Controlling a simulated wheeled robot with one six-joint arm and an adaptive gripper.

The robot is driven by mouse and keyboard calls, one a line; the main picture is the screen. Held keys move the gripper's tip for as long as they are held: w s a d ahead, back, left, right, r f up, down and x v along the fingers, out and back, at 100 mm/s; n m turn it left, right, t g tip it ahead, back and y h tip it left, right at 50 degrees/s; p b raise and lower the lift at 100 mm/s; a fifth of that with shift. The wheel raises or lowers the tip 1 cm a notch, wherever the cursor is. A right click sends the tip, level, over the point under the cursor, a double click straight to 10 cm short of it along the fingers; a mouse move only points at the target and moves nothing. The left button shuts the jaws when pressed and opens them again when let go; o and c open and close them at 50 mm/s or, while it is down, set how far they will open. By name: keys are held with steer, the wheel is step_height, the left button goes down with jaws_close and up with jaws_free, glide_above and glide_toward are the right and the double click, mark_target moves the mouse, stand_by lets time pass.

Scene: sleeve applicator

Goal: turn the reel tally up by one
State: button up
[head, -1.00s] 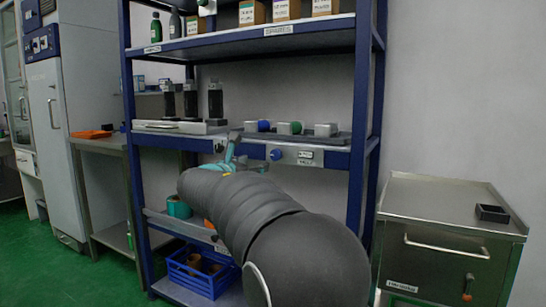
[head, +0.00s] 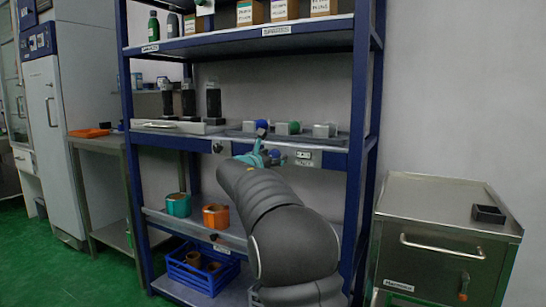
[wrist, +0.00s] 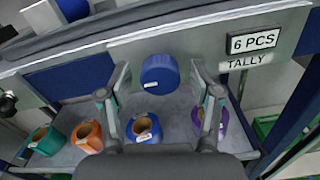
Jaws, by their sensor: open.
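The tally knob (wrist: 158,74) is a blue round dial on the front rail of the middle shelf. The tally window (wrist: 254,41) to its right reads "6 PCS" above the word TALLY. My gripper (wrist: 160,78) is open, one finger on the left and one on the right of the knob. Small gaps seem to show between fingers and knob; whether either touches is unclear. In the head view my gripper (head: 262,152) is at the rail, mostly covering the knob, with the tally plate (head: 303,157) just right of it.
Below the rail, a lower shelf holds a teal reel (wrist: 47,140), an orange reel (wrist: 87,136), a blue reel (wrist: 145,128) and a purple reel (wrist: 212,122). A blue crate (head: 203,276) stands underneath. A metal cabinet (head: 445,230) stands to the right of the rack.

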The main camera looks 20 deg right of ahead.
steer(key=c, duration=1.1)
steer(key=shift+c, duration=0.2)
steer(key=shift+m+b, duration=0.4)
steer(key=shift+b, duration=0.1)
steer(key=shift+f+m+b, duration=0.15)
steer(key=shift+m+b, duration=0.45)
steer(key=shift+b, duration=0.05)
steer(key=m+b, duration=0.2)
steer(key=shift+m, duration=0.3)
steer(key=shift+r+m+b, duration=0.2)
steer(key=shift+m+b, duration=1.5)
steer(key=shift+m, duration=0.4)
